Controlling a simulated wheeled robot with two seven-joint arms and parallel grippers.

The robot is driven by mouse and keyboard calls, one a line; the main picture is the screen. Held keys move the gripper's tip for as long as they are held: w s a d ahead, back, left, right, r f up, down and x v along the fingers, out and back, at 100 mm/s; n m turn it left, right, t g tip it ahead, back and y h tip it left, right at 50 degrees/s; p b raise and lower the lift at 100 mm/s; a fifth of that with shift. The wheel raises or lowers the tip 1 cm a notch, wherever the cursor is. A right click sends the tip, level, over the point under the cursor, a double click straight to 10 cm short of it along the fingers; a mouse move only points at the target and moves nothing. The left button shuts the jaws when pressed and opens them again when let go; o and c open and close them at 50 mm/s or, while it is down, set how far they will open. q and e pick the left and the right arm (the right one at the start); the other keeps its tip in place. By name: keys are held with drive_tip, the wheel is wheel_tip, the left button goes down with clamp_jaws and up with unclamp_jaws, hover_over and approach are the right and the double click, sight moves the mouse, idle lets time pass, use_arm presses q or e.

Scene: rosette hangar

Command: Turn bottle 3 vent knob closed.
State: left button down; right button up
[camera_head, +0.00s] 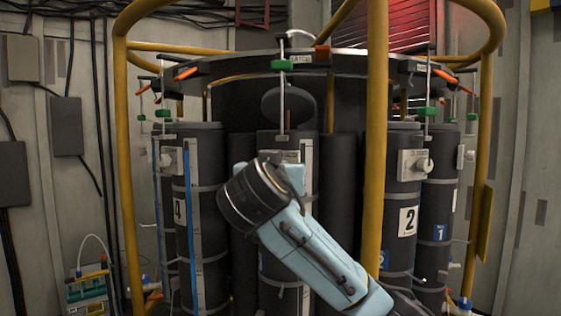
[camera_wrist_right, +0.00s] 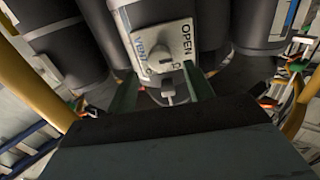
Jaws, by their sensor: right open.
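The middle bottle (camera_head: 268,143) stands between bottles 4 and 2 and is mostly behind my right arm; its number is hidden. In the right wrist view a pale vent plate (camera_wrist_right: 181,25) is fixed on a dark bottle, with the words OPEN and VENT. A light knob (camera_wrist_right: 160,62) sits on the plate; its exact setting is hard to read. My right gripper (camera_wrist_right: 158,74) is open, with a green finger on either side near the knob. Contact cannot be told. In the head view its fingers are hidden behind my wrist. My left gripper is out of view.
A yellow post (camera_head: 376,130) rises just right of the middle bottle. Bottle 2 (camera_head: 402,245) and bottle 4 (camera_head: 205,225) stand on either side.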

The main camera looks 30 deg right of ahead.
drive_tip(key=p+x, duration=0.1)
drive_tip(key=x, duration=0.2)
drive_tip(key=shift+w+d, duration=0.25)
drive_tip(key=shift+w, duration=0.05)
drive_tip(key=c, duration=1)
drive_tip(key=shift+d+f+m+b, duration=0.15)
drive_tip(key=shift+m+b, duration=2.3)
drive_tip(key=shift+m, duration=2)
drive_tip(key=shift+a+f+m+b, duration=0.1)
drive_tip(key=shift+m+b, duration=2.35)
drive_tip(key=shift+m, duration=2)
